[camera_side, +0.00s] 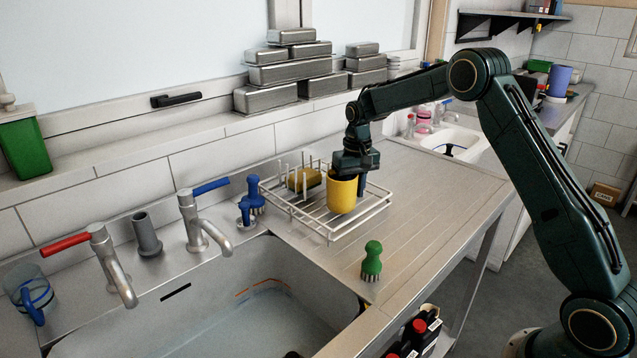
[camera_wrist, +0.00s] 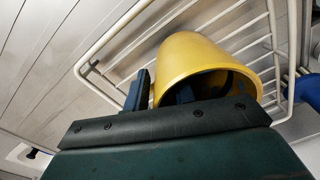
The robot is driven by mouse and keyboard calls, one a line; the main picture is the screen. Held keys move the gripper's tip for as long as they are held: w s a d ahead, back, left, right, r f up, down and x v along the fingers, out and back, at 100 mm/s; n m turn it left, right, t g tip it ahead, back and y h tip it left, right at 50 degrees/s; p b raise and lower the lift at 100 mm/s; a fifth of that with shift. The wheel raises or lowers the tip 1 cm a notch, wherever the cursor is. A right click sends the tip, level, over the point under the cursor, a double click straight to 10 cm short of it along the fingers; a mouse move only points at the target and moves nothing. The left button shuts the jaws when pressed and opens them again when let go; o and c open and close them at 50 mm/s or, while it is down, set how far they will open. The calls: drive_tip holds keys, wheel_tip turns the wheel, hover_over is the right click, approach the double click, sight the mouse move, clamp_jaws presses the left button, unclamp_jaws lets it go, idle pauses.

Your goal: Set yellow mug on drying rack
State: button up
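The yellow mug (camera_side: 342,194) is upright at the middle of the white wire drying rack (camera_side: 318,233). I cannot tell whether its base rests on the wires or hangs just above them. My gripper (camera_side: 352,180) is over the mug's rim. In the wrist view, one finger of my gripper (camera_wrist: 160,93) is outside the mug (camera_wrist: 190,58), close beside its wall. Dark blue parts show inside its mouth, probably the other finger. The housing hides part of the rim, so I cannot tell whether the fingers pinch the wall. The rack (camera_wrist: 92,64) shows around the mug.
A yellow sponge (camera_side: 303,180) lies on the rack, left of the mug. A blue brush (camera_side: 256,193) stands at the rack's left, and a green brush (camera_side: 371,262) in front. The sink (camera_side: 250,315) is at lower left. The counter right of the rack (camera_side: 440,190) is clear.

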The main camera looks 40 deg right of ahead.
wheel_tip(320, 180, up, 12)
drive_tip(key=shift+d, duration=0.15)
idle(0.5)
drive_tip(key=shift+r, duration=0.1)
idle(0.4)
drive_tip(key=shift+s+r, duration=0.15)
drive_tip(key=shift+r, duration=0.05)
drive_tip(key=s+a+r+n+t, duration=0.1)
drive_tip(key=s+a+r, duration=0.35)
drive_tip(key=s, duration=0.35)
drive_tip(key=s+a+r+n+t, duration=0.1)
drive_tip(key=s+a+r+t, duration=0.1)
drive_tip(key=s+a+r, duration=0.35)
drive_tip(key=s+a+f+n+t, duration=0.1)
drive_tip(key=s+f, duration=0.1)
drive_tip(key=s, duration=0.9)
drive_tip(key=s+a+f+n+t, duration=0.1)
drive_tip(key=s+a+f, duration=0.1)
drive_tip(key=s, duration=0.9)
drive_tip(key=shift+s+a+f+n+t, duration=0.2)
drive_tip(key=shift+s+f+n+t, duration=0.1)
drive_tip(key=shift+f, duration=0.15)
